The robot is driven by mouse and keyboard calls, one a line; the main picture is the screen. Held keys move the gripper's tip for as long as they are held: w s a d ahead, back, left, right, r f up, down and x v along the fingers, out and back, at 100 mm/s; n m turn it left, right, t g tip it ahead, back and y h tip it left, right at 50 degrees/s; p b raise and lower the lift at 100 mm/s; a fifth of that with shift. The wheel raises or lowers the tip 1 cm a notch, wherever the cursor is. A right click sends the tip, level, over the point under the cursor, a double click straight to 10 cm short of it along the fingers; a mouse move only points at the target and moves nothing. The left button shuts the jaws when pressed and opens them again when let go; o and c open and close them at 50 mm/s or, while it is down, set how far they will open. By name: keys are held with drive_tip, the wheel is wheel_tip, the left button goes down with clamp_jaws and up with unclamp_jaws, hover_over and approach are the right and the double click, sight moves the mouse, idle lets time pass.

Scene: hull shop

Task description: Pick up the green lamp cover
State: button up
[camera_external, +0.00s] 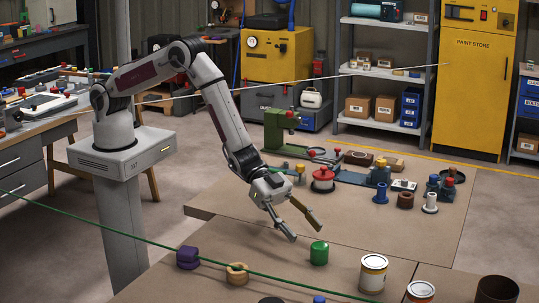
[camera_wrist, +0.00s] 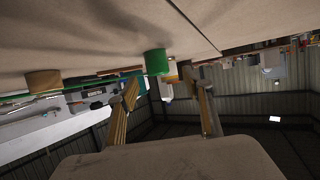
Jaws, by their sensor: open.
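The green lamp cover (camera_external: 319,253) is a small upright green cylinder on the brown worktable (camera_external: 230,273) in the external view. My gripper (camera_external: 304,229) is open and empty, pointing down toward the right, a little above and to the left of the cover. The wrist view looks tilted, with the table along the top. There the green cover (camera_wrist: 157,62) shows beyond and between the open fingers of my gripper (camera_wrist: 165,88). A gap remains between the fingers and the cover.
A tan ring-shaped piece (camera_external: 237,273) and a purple piece (camera_external: 188,257) stand left of the cover. A white tin (camera_external: 373,274) stands to its right. A green line (camera_external: 130,237) crosses the foreground. Red-topped parts (camera_external: 322,181) and other hardware lie on the table behind.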

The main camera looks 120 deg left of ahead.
sight(313, 243)
drive_tip(key=shift+w, duration=0.1)
drive_tip(key=shift+x, duration=1.2)
drive_tip(key=shift+d, duration=0.1)
drive_tip(key=shift+d+x, duration=0.25)
drive_tip(key=shift+x, duration=2.15)
drive_tip(key=c, duration=1)
